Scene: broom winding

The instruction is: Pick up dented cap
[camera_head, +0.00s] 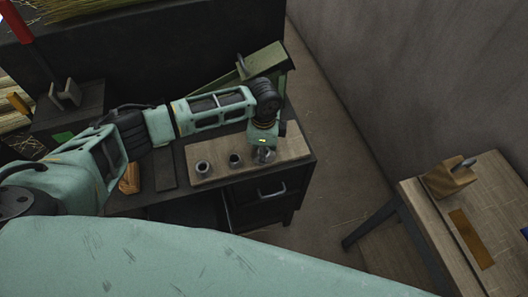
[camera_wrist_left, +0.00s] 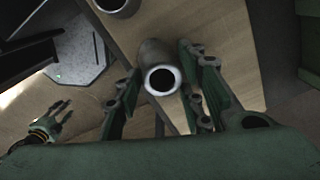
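Three small metal caps stand on a wooden board (camera_head: 220,172) on the dark bench. One is at the left (camera_head: 203,168), one in the middle (camera_head: 236,161), and one at the right (camera_head: 262,157) under my left gripper (camera_head: 264,148). In the left wrist view a grey round cap (camera_wrist_left: 161,77) with a bright rim and dark hole lies between the spread fingers of my left gripper (camera_wrist_left: 163,98). The fingers appear apart from it. I cannot make out a dent. What looks like my right gripper (camera_wrist_left: 56,114) is small at the lower left, its fingers apart.
A green angled box (camera_head: 265,62) stands behind the board. A brown wooden piece (camera_head: 130,180) lies left of it. A wooden table (camera_head: 475,215) with a block (camera_head: 447,180) stands at the right, with open floor between.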

